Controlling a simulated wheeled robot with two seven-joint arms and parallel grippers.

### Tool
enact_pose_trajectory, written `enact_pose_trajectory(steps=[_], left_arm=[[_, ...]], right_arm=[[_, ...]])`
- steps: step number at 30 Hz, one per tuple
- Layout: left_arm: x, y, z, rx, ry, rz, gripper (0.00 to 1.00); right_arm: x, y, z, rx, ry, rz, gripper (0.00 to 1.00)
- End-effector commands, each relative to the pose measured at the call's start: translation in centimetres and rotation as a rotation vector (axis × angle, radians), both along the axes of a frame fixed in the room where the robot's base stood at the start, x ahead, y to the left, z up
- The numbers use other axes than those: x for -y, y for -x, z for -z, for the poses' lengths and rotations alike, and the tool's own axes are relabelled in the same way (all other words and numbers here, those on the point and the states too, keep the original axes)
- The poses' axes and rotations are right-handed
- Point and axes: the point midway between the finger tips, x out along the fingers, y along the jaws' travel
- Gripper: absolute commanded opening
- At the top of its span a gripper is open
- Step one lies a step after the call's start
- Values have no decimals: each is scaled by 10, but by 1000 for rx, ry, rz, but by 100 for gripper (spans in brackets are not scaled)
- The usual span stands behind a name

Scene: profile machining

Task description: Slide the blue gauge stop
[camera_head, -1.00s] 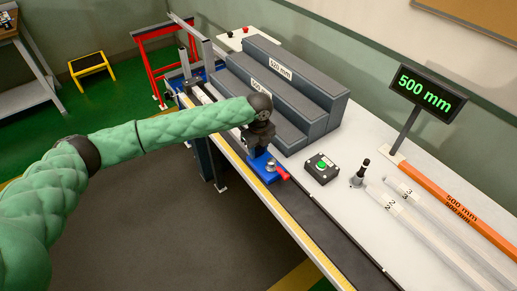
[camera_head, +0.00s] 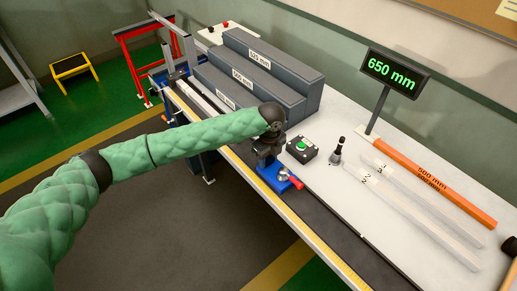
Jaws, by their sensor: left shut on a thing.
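The blue gauge stop (camera_head: 274,178) sits on the dark rail (camera_head: 322,217) along the front of the bench, with a red-handled lever (camera_head: 295,182) on its right side. My left gripper (camera_head: 268,151) is on top of the stop and shut on it; its fingertips are partly hidden by the wrist. The display (camera_head: 395,73) on a post reads 650 mm in green. A yellow scale strip (camera_head: 300,229) runs along the bench's front edge.
Dark grey stepped blocks (camera_head: 262,75) with labels stand behind the rail. A box with a green button (camera_head: 301,148) and a dark-handled tool (camera_head: 338,150) are close by. Pale profiles (camera_head: 420,213) and an orange bar (camera_head: 440,185) lie at right. The rail right of the stop is clear.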

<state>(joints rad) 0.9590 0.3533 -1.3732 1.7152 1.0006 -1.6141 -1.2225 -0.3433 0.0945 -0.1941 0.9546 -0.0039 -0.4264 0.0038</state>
Motion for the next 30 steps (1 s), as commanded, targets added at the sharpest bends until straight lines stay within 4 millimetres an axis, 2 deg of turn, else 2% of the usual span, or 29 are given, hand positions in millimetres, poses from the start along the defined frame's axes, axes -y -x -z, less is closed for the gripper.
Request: enact_pose_trajectory(steps=[1,5,8,15,18,19,21,22,30], left_arm=[[5,8,-1,-3,2,2,0],[13,18,0,-2,2,1,0],[15,21,0,-2,1,0,0],[16,22,0,-1,1,0,0],[15,22,0,-1,1,0,0],[15,22,0,-1,1,0,44],[15,21,0,-1,1,0,58],[15,21,0,-1,1,0,62],[15,22,1,-1,1,0,62]], right_arm=[[0,-8,-2,9,-1,0,36],[-2,-15,-2,15,-3,2,36],[-3,-10,0,11,-4,2,36],[-8,15,5,-15,-8,3,36],[-10,17,5,-17,-9,3,36],[-11,16,5,-16,-9,3,36],[-11,12,4,-12,-9,3,36],[-11,10,3,-10,-10,3,36],[-3,-5,0,8,-4,0,36]])
